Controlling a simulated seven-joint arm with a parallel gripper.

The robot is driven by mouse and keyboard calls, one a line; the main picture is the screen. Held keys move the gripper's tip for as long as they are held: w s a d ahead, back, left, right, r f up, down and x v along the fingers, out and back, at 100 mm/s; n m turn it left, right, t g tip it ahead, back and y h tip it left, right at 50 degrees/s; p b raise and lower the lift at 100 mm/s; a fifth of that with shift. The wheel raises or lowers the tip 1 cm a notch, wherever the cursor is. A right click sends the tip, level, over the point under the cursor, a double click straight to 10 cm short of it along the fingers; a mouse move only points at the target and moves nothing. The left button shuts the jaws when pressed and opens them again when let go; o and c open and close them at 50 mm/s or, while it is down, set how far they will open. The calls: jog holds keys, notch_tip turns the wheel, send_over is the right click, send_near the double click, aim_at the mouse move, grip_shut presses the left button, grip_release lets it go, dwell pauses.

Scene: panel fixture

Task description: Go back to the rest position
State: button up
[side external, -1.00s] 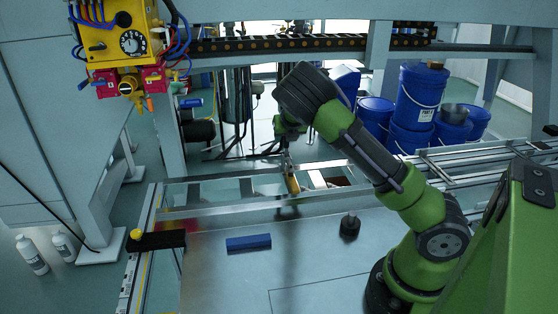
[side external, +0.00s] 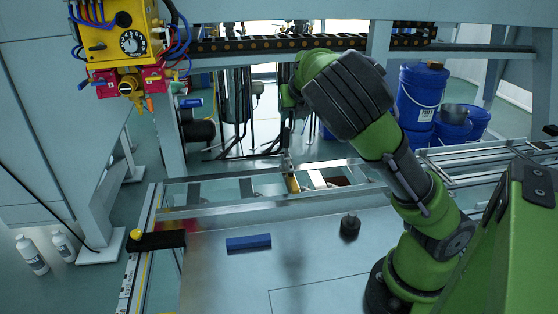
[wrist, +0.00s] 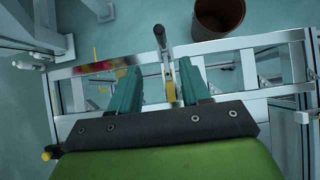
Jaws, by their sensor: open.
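My gripper (wrist: 160,66) is open in the wrist view, its two green fingers apart and nothing held between them. A lever with a dark handle and a yellow lower part (wrist: 170,85) shows in the gap between the fingers, beyond them. In the side external view, my arm is raised over the far side of the table, and the gripper end is small and dark behind the wrist, so its fingers are not clear there. The lever's yellow part (side external: 293,184) stands on the metal frame below the gripper.
A blue block (side external: 248,243) and a black round knob-like part (side external: 350,227) rest on the metal panel (side external: 220,285). A yellow control box (side external: 120,40) hangs at upper left. Blue drums (side external: 420,95) stand behind on the right. The air above the panel is free.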

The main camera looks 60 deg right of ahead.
jog(key=shift+v, duration=0.8)
jog(key=s+a+f+n+g+y, duration=0.2)
jog(key=s+a+f+n+y, duration=0.35)
jog(key=n, duration=0.65)
jog(key=s+a+f+n+g+y, duration=0.1)
jog(key=s+a+f+n+y, duration=0.1)
jog(key=a+f+n, duration=0.8)
jog(key=s+a+r+n+t, duration=0.2)
jog(key=s+a+r+n, duration=0.1)
jog(key=r+n, duration=0.5)
jog(key=s+a+r+n+t, duration=0.2)
jog(key=s+r+n, duration=0.3)
jog(key=r+n, duration=0.4)
jog(key=shift+s+a+r+n+t, duration=0.15)
jog(key=shift+s+a+n+t, duration=0.3)
jog(key=shift+n, duration=0.55)
